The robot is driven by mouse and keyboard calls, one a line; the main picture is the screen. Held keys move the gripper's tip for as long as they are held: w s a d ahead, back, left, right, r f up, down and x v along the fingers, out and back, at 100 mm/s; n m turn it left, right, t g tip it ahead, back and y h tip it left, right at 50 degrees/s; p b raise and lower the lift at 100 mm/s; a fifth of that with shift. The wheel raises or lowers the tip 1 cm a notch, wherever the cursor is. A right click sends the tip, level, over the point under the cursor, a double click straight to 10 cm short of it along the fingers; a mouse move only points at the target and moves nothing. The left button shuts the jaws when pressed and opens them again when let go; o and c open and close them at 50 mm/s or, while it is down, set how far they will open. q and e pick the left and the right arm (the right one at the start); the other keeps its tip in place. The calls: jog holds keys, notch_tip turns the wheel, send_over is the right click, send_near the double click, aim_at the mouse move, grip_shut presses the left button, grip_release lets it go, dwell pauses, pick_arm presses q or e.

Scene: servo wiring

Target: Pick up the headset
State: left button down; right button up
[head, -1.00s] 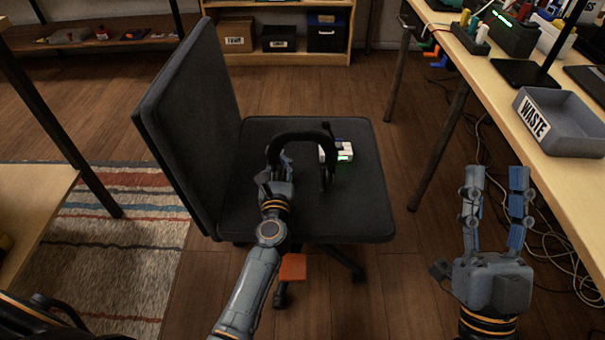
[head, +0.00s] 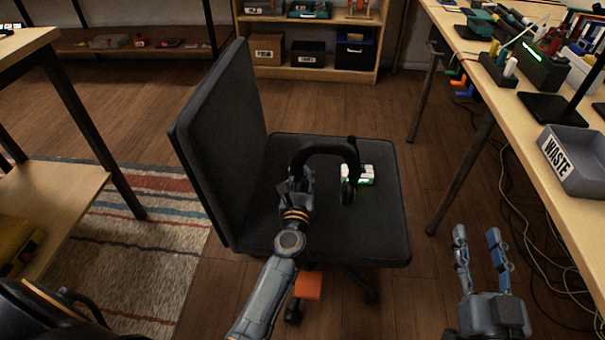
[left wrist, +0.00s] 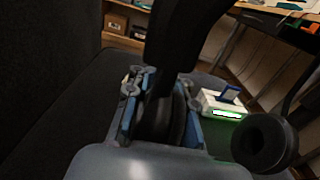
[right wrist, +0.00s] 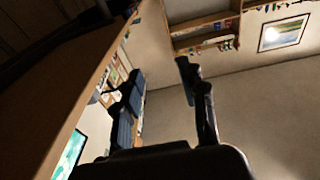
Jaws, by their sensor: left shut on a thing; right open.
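The black headset (head: 327,148) is at the dark office chair, over its seat (head: 385,225). My left gripper (head: 300,180) is shut on the headset's left earcup, which shows between the fingers in the left wrist view (left wrist: 163,115). The other earcup (left wrist: 262,142) hangs free on the right, with a thin microphone boom near it. Whether the headset touches the seat is hard to tell. My right gripper (head: 480,240) is open and empty, to the right of the chair and beside the workbench.
A white device with a green light (head: 360,175) lies on the seat behind the headset. The chair's backrest (head: 220,140) rises close on the left. The workbench (head: 520,120) on the right holds a grey WASTE bin (head: 585,165) and tools. Cables hang below it.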

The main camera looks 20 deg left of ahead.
notch_tip(320, 180, down, 8)
jog(key=s+d+g+h+p, duration=0.2)
jog(key=g, duration=0.3)
jog(key=s+d+f+g+h+p, duration=0.1)
jog(key=s+d+f+g+p, duration=0.1)
jog(key=s+f+g, duration=0.2)
jog(key=s+d+f+g+h+p, duration=0.1)
jog(key=s+d+f+g+p, duration=0.1)
jog(key=s+g, duration=0.4)
jog(key=shift+s+d+f+m, duration=0.45)
jog(key=shift+s+f, duration=0.8)
jog(key=shift+s, duration=1.15)
